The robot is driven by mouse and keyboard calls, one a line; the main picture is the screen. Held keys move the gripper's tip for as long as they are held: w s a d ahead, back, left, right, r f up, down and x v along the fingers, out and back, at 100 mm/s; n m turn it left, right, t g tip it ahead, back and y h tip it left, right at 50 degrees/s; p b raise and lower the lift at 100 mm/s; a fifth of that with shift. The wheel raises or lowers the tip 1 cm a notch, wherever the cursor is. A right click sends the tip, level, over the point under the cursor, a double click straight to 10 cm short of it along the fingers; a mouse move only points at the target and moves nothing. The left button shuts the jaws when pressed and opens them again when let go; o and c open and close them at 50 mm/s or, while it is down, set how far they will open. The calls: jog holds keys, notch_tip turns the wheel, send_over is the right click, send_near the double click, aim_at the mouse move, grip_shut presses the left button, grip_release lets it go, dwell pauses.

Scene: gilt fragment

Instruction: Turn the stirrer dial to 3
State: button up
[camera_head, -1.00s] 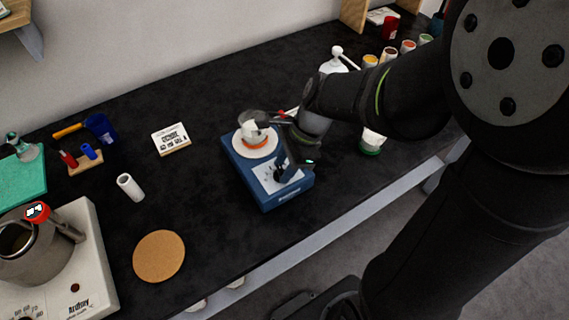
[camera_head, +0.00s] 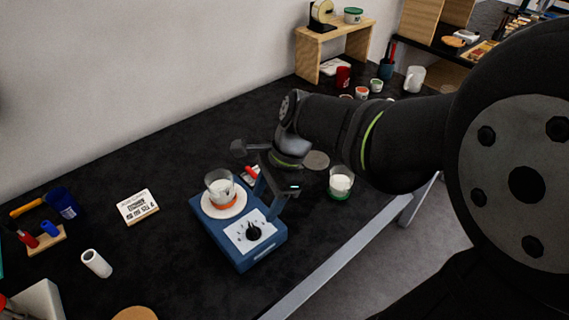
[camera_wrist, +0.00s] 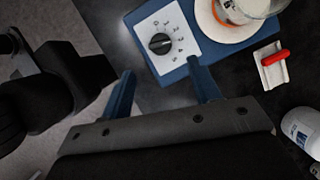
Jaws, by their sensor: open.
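The blue stirrer (camera_head: 240,240) stands on the dark table, with a white round plate on top carrying a glass beaker (camera_head: 219,187) of white liquid. Its black dial (camera_head: 254,231) sits on a white scale panel (camera_head: 243,238) at the front. In the head view my gripper (camera_head: 276,186) is above the stirrer's right side, not touching the dial.
A glass with white contents and a green base (camera_head: 340,183) stands right of the stirrer. A red-handled item on a white base (camera_wrist: 275,58) lies close beside it. Table is clear between.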

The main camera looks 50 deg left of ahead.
aim_at(254, 228)
jog(key=v, duration=0.9)
jog(key=shift+w, duration=0.1)
jog(key=x, duration=1.7)
